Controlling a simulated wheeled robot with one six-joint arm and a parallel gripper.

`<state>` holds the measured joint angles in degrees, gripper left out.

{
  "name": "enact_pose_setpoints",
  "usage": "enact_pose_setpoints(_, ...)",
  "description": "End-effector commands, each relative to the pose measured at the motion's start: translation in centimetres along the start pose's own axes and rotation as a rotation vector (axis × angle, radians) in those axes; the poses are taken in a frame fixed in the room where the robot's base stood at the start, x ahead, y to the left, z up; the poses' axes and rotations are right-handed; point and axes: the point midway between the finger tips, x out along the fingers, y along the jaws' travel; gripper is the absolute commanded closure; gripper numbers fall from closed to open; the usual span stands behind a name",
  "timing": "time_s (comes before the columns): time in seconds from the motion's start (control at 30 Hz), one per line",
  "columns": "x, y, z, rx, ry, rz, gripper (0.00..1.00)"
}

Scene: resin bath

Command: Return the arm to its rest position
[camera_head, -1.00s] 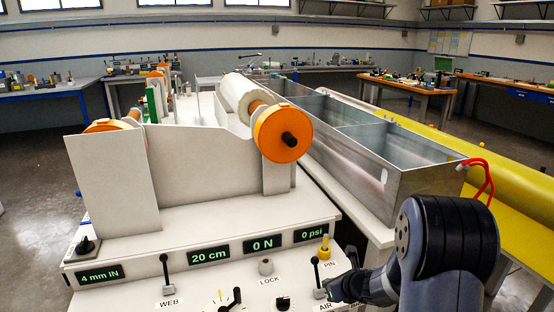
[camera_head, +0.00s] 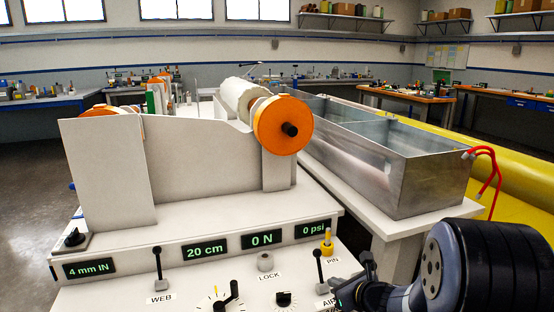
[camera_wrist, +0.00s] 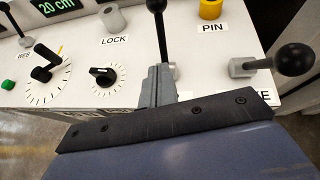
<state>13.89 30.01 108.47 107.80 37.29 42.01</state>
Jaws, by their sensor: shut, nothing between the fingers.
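My gripper (camera_head: 345,296) is at the lower right of the head view, low over the front of the control panel (camera_head: 120,290) and close to the AIR lever (camera_head: 319,266). In the wrist view my gripper's grey fingers (camera_wrist: 158,84) are together and empty. They overlap the base of the black AIR lever (camera_wrist: 158,25); I cannot tell whether they touch it. My dark arm is bent at the right edge of the head view.
The panel carries a WEB lever (camera_head: 158,266), a LOCK knob (camera_head: 265,262), a yellow PIN (camera_head: 327,244) and dials. A second black-knobbed lever (camera_wrist: 292,62) stands right in the wrist view. Behind are an orange-ended roll (camera_head: 270,125), a metal bath (camera_head: 430,180) and red hoses (camera_head: 497,170).

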Motion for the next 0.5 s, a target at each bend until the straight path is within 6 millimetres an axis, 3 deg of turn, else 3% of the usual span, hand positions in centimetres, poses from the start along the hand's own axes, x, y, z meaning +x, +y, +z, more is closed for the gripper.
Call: enact_pose_setpoints(0.5,-0.22,0.11,-0.75,-0.011,-0.080,-0.012,1.00)
